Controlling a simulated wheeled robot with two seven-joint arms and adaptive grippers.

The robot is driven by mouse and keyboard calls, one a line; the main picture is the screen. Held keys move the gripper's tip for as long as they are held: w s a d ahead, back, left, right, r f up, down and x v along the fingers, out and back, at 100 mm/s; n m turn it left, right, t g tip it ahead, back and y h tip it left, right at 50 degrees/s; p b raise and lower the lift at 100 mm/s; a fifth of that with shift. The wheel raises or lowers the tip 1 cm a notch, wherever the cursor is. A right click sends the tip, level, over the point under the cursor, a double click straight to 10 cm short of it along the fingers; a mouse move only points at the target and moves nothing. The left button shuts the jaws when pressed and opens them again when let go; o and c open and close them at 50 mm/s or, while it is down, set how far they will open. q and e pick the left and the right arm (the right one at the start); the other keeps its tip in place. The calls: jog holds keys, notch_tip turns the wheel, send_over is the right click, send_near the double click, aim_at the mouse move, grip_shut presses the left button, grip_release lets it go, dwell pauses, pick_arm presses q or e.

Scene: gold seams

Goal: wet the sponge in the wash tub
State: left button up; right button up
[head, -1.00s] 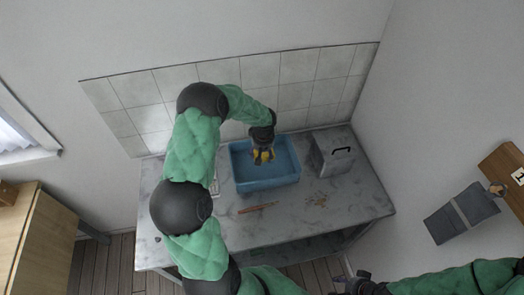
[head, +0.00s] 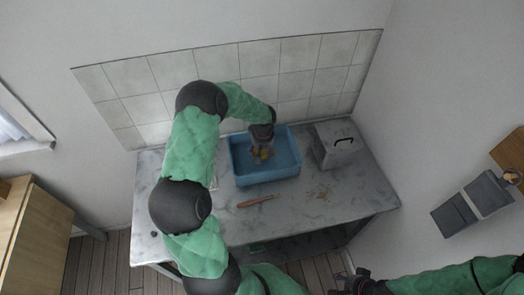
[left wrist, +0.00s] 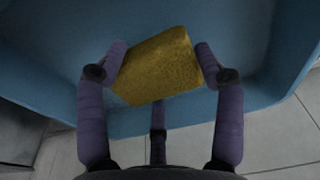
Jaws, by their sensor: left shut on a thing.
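The blue wash tub (head: 248,180) stands on the grey marbled table near the tiled wall. My left gripper (head: 262,152) reaches down inside the tub from above. It is shut on the yellow sponge (left wrist: 155,66), which shows clearly between its two fingers in the left wrist view, where the left gripper (left wrist: 158,68) has the tub (left wrist: 50,65) behind it. In the head view the sponge is partly hidden by the gripper. I cannot tell the water level. My right gripper (head: 350,280) is at the bottom edge, away from the table; its fingers are too unclear to read.
A tool with a reddish-brown handle (head: 255,201) lies in front of the tub. Brown crumbs (head: 317,194) lie to its right. The table's front right (head: 350,200) is clear.

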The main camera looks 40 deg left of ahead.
pick_arm(q)
jog(key=shift+r, duration=0.15)
jog(key=shift+r+p, duration=1.8)
jog(key=shift+r, duration=1.95)
notch_tip(320, 180, up, 4)
jog(key=shift+p, duration=0.8)
